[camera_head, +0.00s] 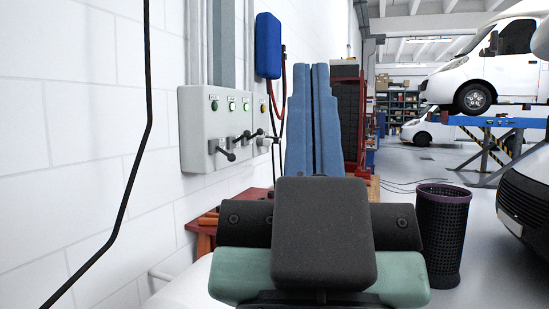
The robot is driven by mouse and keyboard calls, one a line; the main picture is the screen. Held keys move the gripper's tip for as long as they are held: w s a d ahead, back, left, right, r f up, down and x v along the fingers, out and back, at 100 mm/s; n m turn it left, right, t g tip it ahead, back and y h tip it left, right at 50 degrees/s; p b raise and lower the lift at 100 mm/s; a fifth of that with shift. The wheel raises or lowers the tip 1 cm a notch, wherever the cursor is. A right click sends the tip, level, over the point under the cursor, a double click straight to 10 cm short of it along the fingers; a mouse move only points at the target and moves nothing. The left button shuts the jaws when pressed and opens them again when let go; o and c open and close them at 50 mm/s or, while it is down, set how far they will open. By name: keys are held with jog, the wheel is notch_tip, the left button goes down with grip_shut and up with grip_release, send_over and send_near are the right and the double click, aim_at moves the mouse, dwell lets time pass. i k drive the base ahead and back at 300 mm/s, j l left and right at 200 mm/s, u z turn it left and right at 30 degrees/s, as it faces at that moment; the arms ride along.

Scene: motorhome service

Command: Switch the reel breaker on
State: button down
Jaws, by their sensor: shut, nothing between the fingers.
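A grey breaker box (199,132) is on the white wall, left of centre. Small lights run along its front, several looking green and the rightmost yellowish. Below them is a row of levers. The nearest dark lever (224,153) sticks out to the right; the rightmost lever (264,141) looks lighter. Labels are too small to read, so I cannot tell which one is the reel breaker or its state. My gripper (311,72) shows as two blue fingers, shut and empty, pointing forward to the right of the box, apart from it in the picture. My dark wrist parts hide its base.
A blue case (268,45) with a red hose hangs above the box. A black cable (149,80) crosses the left foreground. A red bench (205,240) stands below the box. A dark mesh bin (441,235) and vehicles are on the right. Floor is open beyond the bin.

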aim_at(231, 157)
jog(key=i, duration=1.45)
jog(key=i+u, duration=0.15)
jog(key=k, duration=0.05)
